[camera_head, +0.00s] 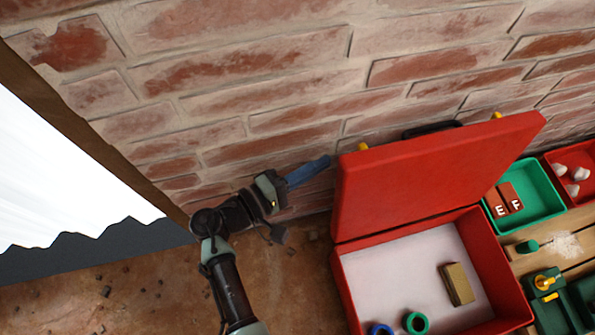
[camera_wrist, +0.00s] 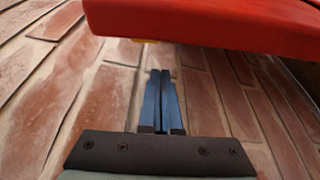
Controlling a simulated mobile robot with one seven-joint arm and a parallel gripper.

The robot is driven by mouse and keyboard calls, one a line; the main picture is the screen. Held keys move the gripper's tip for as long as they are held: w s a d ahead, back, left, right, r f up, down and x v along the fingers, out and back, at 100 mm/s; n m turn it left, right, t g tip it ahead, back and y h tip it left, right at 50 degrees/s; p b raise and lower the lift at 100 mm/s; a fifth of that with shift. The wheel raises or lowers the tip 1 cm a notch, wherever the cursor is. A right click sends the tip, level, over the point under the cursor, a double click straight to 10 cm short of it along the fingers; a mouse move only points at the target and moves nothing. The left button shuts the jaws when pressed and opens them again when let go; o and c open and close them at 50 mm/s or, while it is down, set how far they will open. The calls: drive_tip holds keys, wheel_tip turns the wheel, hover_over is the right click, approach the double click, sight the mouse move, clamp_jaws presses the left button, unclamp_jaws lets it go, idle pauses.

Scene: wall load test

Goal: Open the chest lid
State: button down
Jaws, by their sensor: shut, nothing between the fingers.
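The red chest (camera_head: 507,283) stands below the brick wall at the right in the head view. Its red lid (camera_head: 435,170) is raised and tilted up from the box, so the inside shows. The lid also crosses the top of the wrist view (camera_wrist: 215,22). A yellow part (camera_head: 362,147) and a black handle (camera_head: 432,129) show at the lid's top edge. My gripper (camera_head: 326,161) is just left of the lid, near its upper left corner. Its blue fingers are shut and empty in the wrist view (camera_wrist: 162,75). I cannot tell whether they touch the lid.
Inside the chest lie a tan block (camera_head: 457,284), a green ring (camera_head: 416,322) and a blue ring (camera_head: 381,330). A green tray (camera_head: 545,216) with lettered blocks and a red tray (camera_head: 556,160) stand at the right. The brick wall (camera_head: 230,80) is close behind. Bare ground lies left of the chest.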

sight(342, 194)
drive_tip(key=shift+s+d+r, duration=0.2)
drive_tip(key=shift+s+d, duration=0.05)
drive_tip(key=shift+s, duration=0.45)
drive_tip(key=shift+s+d+r, duration=0.15)
drive_tip(key=shift+s+d, duration=0.05)
drive_tip(key=shift+s, duration=0.5)
drive_tip(key=shift+m, duration=0.6)
drive_tip(key=s, duration=0.1)
drive_tip(key=s+d+r+p, duration=0.1)
drive_tip(key=s+p, duration=0.1)
drive_tip(key=s, duration=0.1)
drive_tip(key=shift+s+d+r, duration=0.1)
drive_tip(key=shift+d+r, duration=0.15)
drive_tip(key=shift+r, duration=0.05)
drive_tip(key=shift+s+d+f+p, duration=0.1)
drive_tip(key=shift+s+p, duration=0.25)
